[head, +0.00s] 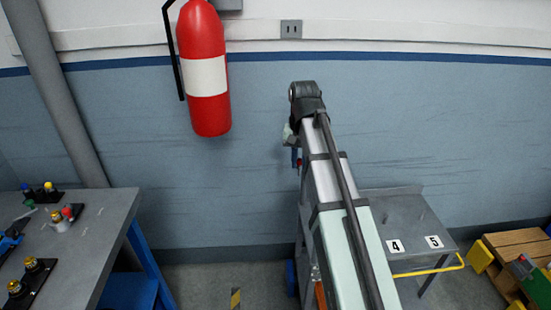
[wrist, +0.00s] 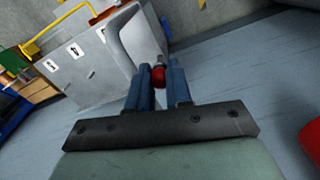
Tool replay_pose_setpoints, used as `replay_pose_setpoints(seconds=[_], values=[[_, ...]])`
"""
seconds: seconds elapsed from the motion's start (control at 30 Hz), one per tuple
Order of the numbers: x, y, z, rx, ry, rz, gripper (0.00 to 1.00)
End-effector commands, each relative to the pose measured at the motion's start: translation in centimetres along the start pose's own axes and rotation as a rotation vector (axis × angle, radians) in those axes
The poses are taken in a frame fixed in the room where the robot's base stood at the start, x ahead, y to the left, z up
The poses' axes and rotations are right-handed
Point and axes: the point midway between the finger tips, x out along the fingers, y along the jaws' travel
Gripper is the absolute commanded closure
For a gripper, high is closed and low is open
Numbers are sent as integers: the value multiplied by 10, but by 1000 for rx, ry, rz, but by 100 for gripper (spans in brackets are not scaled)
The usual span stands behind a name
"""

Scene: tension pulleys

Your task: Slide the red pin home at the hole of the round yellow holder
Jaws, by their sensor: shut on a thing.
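My gripper (wrist: 159,88) is shut on the red pin; its red ball end (wrist: 158,74) shows between the blue fingers in the wrist view, with a grey tip beyond it. In the head view my gripper (head: 296,160) hangs before the blue wall, well right of the left table, mostly hidden by my arm. On that table are round yellowish pieces on black bases, one (head: 33,264) behind another (head: 15,287), and a small yellow-topped piece (head: 48,187). I cannot tell which is the round yellow holder, and no hole is clear. The pin is apart from all of them.
The grey table (head: 105,220) at left also holds a red-topped piece (head: 68,212). A red fire extinguisher (head: 204,70) hangs on the wall. A grey cart (head: 395,215) marked 4 and 5 stands at right, beside a wooden pallet (head: 515,245). Open space lies between table and gripper.

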Motion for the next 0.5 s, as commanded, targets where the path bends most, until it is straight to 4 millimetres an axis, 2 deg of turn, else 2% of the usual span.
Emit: replay_pose_setpoints(seconds=[0.1, 0.5], values=[[0, -36, 12, -60, -1, 0, 100], [2, -144, 64, -251, -4, 2, 100]])
